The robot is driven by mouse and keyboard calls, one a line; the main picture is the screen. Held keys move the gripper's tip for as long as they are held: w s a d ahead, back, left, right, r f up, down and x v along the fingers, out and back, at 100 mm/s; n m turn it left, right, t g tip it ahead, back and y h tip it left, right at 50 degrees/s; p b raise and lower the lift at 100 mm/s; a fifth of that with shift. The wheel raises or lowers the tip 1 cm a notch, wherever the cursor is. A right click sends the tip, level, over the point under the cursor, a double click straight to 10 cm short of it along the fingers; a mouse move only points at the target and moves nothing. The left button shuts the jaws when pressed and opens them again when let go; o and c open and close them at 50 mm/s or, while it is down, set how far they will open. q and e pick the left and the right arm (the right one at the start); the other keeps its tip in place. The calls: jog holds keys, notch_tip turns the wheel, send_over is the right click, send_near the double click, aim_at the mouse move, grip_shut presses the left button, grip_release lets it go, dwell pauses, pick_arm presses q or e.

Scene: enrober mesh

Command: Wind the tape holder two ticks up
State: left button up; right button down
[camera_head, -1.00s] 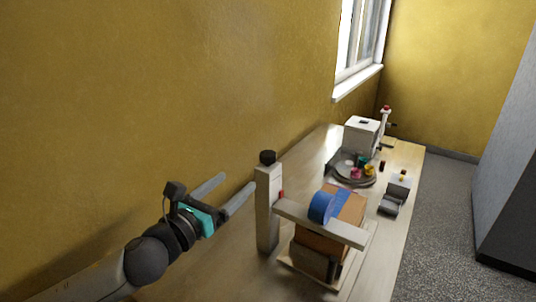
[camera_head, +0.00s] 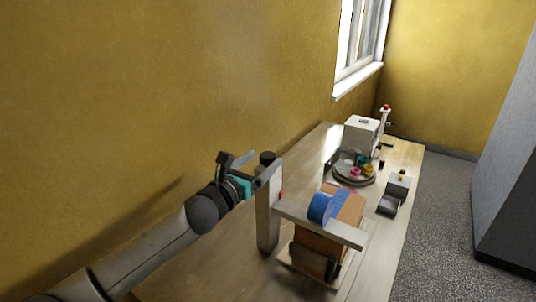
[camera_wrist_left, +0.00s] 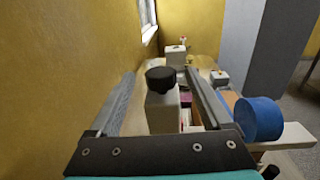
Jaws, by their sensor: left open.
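The tape holder is a pale upright post (camera_head: 267,222) with a black knob (camera_head: 267,157) on top and a pale side arm (camera_head: 335,232). The arm carries a blue tape roll (camera_head: 322,207) over a brown carton (camera_head: 317,250). A small red mark (camera_head: 281,196) shows on the post at the arm's height. My left gripper (camera_head: 274,170) is open at the top of the post. In the left wrist view the knob (camera_wrist_left: 161,79) stands between the two spread fingers, with a gap on both sides. The blue roll (camera_wrist_left: 258,119) is right of the right finger. My right gripper is out of view.
Farther along the wooden table (camera_head: 400,157) are a round tray (camera_head: 343,177) with small coloured pieces, a white box (camera_head: 361,133) and a grey device (camera_head: 389,204). The yellow wall (camera_head: 150,90) runs close along the left side.

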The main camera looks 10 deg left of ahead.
aim_at(264, 159)
pick_arm(q)
jog(key=shift+x, duration=1.8)
grip_shut()
